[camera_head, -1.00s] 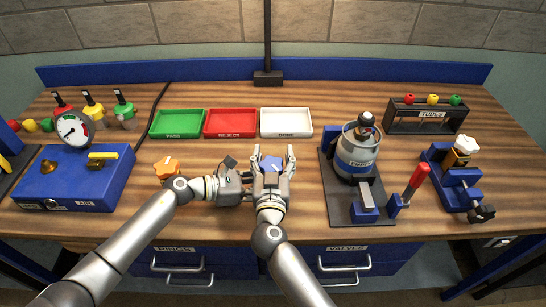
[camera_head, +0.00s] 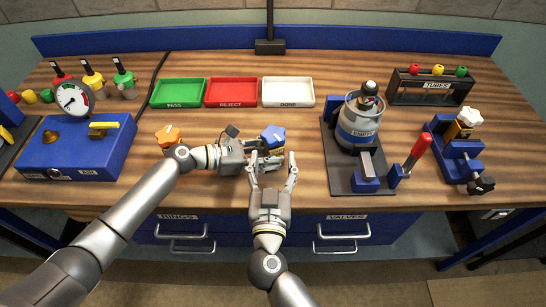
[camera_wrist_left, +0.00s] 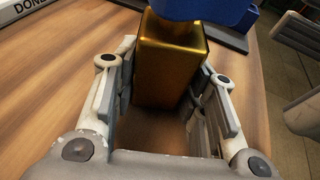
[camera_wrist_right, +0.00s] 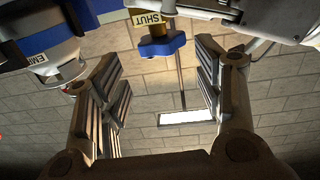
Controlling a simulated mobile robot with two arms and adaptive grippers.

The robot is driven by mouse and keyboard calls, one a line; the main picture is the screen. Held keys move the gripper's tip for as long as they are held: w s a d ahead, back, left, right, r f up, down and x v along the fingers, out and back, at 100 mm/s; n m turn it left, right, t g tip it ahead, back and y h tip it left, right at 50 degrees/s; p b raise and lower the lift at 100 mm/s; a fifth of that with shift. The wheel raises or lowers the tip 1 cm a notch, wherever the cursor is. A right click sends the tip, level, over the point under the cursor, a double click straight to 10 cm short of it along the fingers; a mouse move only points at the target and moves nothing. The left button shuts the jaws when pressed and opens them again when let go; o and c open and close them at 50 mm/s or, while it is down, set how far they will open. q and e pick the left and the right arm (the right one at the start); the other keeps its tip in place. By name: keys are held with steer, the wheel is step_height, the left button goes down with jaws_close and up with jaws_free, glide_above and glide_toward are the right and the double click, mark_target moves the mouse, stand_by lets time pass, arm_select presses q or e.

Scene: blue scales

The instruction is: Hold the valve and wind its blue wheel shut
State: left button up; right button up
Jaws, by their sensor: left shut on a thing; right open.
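The valve has a brass body and a blue wheel (camera_head: 273,135) on top. My left gripper (camera_head: 254,150) is shut on the brass body, which fills the gap between its fingers in the left wrist view (camera_wrist_left: 170,65). The blue wheel shows at the top edge there. My right gripper (camera_head: 272,170) is open and empty, on the front side of the wheel and apart from it. In the right wrist view the wheel (camera_wrist_right: 160,47) lies beyond the open fingers, with a SHUT label (camera_wrist_right: 149,19) beside it. The lower valve body is hidden in the head view.
Green PASS (camera_head: 179,104), red REJECT (camera_head: 231,105) and white DONE (camera_head: 288,104) trays lie behind. A valve with an orange wheel (camera_head: 168,135) is at left, near the blue gauge box (camera_head: 75,150). A lever stand with an EMPTY-labelled container (camera_head: 358,130) is at right.

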steer(key=shift+c, duration=0.3)
steer(key=w+d+r+n+t+y, duration=0.1)
steer(key=w+d+r+n+y, duration=0.5)
steer(key=w+d+r+n, duration=0.5)
steer(key=g+y, duration=0.8)
steer(key=y, duration=0.1)
glide_toward(284, 140)
steer(key=x, duration=0.4)
steer(key=shift+w+f, duration=0.1)
steer(key=shift+f, duration=0.05)
steer(key=x, duration=1.2)
steer(key=c, duration=0.8)
